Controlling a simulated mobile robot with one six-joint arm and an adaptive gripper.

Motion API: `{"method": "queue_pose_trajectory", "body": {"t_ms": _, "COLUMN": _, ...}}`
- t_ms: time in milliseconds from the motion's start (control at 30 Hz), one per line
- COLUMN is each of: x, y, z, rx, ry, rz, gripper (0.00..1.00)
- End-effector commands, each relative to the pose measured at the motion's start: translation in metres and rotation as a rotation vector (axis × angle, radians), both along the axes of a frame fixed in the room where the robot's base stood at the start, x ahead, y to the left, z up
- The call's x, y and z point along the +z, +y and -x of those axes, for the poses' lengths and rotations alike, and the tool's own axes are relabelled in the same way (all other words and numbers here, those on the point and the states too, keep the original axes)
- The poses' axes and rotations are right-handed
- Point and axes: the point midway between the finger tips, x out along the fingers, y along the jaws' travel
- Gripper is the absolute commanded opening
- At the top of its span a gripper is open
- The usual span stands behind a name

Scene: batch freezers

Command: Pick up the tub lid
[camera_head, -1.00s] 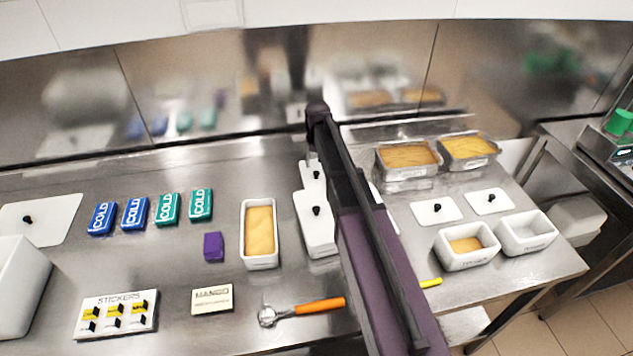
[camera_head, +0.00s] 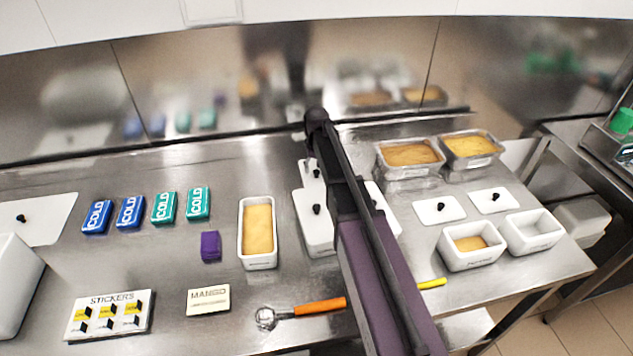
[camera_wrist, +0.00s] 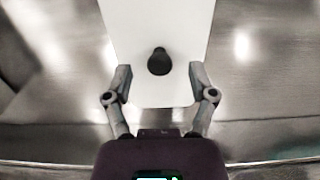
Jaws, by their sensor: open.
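A white tub lid (camera_wrist: 172,25) with a black knob (camera_wrist: 159,61) lies under my gripper (camera_wrist: 161,70) in the wrist view. The gripper's two fingers are spread on either side of the knob, near the lid's lower edge, with nothing between them but the view of the lid. In the head view, white lids with black knobs lie in the middle, one in front (camera_head: 314,222) and one behind (camera_head: 309,178), partly hidden by my arm. I cannot tell for certain which one the wrist view shows. The gripper is mostly hidden behind my arm there.
A white tub of yellow mix (camera_head: 257,233) stands left of the lids. Small lids (camera_head: 438,209), white tubs (camera_head: 531,231) and filled metal pans (camera_head: 410,158) are at the right. An orange-handled scoop (camera_head: 319,306) lies in front. A steel wall stands behind.

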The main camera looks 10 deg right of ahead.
Motion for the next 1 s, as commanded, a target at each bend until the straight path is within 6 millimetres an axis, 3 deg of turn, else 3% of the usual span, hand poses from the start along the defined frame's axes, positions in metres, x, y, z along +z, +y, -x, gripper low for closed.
{"method": "queue_pose_trajectory", "body": {"t_ms": 300, "x": -0.02, "y": 0.0, "z": 0.0, "rx": 0.0, "ry": 0.0, "rz": 0.0, "gripper": 0.73}}
{"method": "queue_pose_trajectory", "body": {"t_ms": 933, "x": -0.02, "y": 0.0, "z": 0.0, "rx": 0.0, "ry": 0.0, "rz": 0.0, "gripper": 0.73}}
{"method": "queue_pose_trajectory", "body": {"t_ms": 967, "x": -0.02, "y": 0.0, "z": 0.0, "rx": 0.0, "ry": 0.0, "rz": 0.0, "gripper": 0.7}}
{"method": "queue_pose_trajectory", "body": {"t_ms": 1000, "x": -0.02, "y": 0.0, "z": 0.0, "rx": 0.0, "ry": 0.0, "rz": 0.0, "gripper": 0.58}}
